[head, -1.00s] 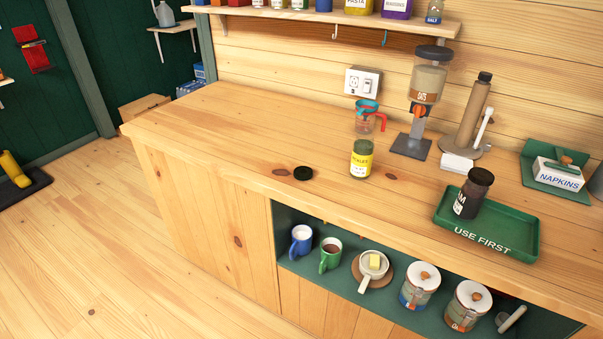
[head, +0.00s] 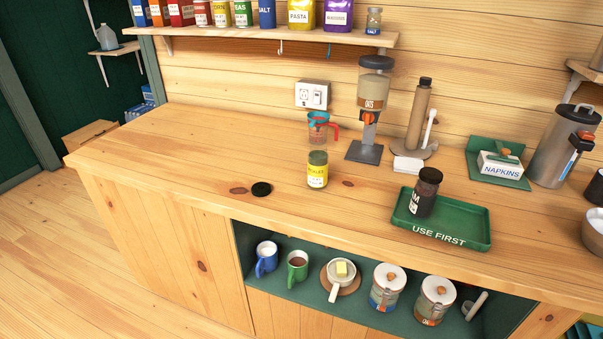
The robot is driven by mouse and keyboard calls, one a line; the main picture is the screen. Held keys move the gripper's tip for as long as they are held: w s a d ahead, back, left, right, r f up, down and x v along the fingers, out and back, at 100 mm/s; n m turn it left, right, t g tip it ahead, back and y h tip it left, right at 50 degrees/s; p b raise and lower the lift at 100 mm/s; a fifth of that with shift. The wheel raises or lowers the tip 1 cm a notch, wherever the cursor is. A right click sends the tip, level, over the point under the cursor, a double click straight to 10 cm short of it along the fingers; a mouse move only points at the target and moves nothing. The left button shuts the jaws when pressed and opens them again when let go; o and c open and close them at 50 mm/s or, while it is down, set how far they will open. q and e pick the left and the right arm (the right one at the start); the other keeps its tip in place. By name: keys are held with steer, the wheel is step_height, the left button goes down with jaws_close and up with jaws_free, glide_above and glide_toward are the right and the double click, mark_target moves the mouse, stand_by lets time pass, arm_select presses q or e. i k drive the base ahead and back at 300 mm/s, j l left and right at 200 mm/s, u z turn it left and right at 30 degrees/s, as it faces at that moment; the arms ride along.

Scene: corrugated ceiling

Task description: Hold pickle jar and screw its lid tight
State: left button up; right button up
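The pickle jar (head: 317,172) stands upright on the wooden counter, with a yellow label and a greenish top. No dark lid shows on it. A dark round lid (head: 261,189) lies flat on the counter to the left of the jar, apart from it. Neither of my grippers is in the head view.
A measuring cup (head: 318,128) stands just behind the jar, and an oats dispenser (head: 371,110) is behind to the right. A green tray (head: 473,230) holds a dark jam jar (head: 424,195). The counter's left part (head: 170,140) is clear. A shelf (head: 290,29) runs above.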

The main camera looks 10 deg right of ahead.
mark_target(318, 156)
steer(key=i+j+z, duration=0.25)
steer(key=j, duration=0.95)
steer(key=j+z, duration=0.3)
steer(key=j, duration=0.9)
